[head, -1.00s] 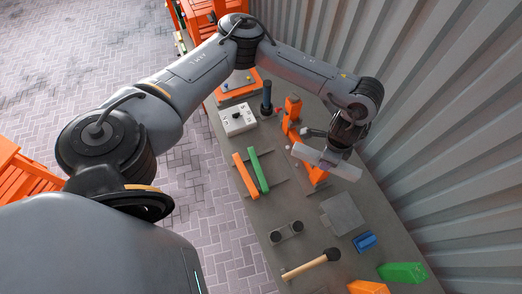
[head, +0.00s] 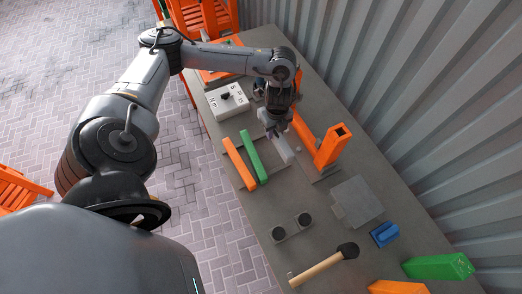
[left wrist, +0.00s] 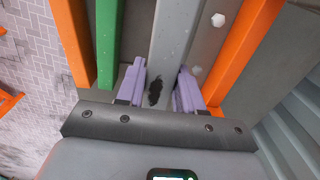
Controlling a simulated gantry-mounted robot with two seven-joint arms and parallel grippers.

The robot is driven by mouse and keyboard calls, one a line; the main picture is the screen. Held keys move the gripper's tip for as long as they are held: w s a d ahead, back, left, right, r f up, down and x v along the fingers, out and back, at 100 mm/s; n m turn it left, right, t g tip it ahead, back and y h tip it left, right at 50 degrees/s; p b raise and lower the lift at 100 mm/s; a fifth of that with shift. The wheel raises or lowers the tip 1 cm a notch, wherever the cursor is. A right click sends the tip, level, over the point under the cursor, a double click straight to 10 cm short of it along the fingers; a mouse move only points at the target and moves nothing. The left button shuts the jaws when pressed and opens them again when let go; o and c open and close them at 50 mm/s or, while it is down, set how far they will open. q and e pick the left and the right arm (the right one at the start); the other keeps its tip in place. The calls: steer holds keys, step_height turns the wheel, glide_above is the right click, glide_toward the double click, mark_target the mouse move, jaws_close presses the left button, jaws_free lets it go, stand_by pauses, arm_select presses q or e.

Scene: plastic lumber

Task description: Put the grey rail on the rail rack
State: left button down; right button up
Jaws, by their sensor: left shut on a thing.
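The grey rail (head: 284,149) is held by my left gripper (head: 275,131), one finger on each side. It points roughly the same way as the green rail (head: 254,158) and the orange rail (head: 238,163), and is to the right of both. These two lie on the low, dark rail rack (head: 276,176). In the left wrist view, the grey rail (left wrist: 172,35) runs up between the purple fingers (left wrist: 160,74). I cannot tell whether it touches the rack. My right gripper is out of view.
An orange upright block (head: 333,147) stands close to the right of the grey rail. A white switch box (head: 227,101) is behind the rack. A grey two-cup holder (head: 291,228), a mallet (head: 325,264) and a blue block (head: 384,234) lie in front.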

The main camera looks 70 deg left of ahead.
mark_target(274, 137)
arm_select(q)
step_height(274, 137, down, 5)
steer(key=shift+s+r+b, duration=0.1)
steer(key=shift+r+b, duration=0.1)
steer(key=shift+b, duration=0.4)
steer(key=shift+f, duration=2.45)
steer(key=shift+f, duration=0.2)
steer(key=c, duration=0.7)
jaws_free()
steer(key=shift+r, duration=0.15)
